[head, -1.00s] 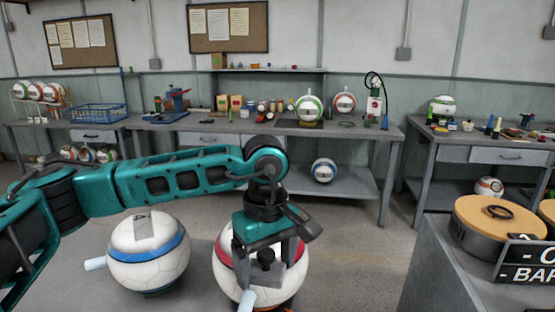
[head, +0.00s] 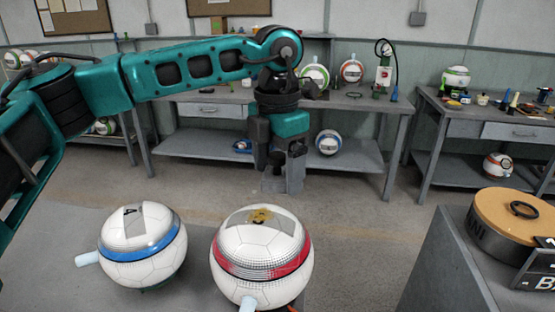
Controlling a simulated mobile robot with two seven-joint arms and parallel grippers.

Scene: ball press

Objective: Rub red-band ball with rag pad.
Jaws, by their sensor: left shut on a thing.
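The red-band ball (head: 262,250) is white with a red stripe and a dotted dark band above it. It sits at the front centre of the head view, with a yellow-brown smudge (head: 262,215) on its top. My left gripper (head: 279,165) is shut on the rag pad (head: 272,184), a grey block with a black knob. In the picture, the pad is above the ball and apart from it. The pad's underside is hidden. My right gripper is not in view.
A white blue-band ball (head: 142,250) stands just left of the red-band ball. A grey cabinet (head: 440,270) with a round tan-topped drum (head: 512,225) is at the right. Benches (head: 345,110) with balls and tools line the back wall. The floor between is clear.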

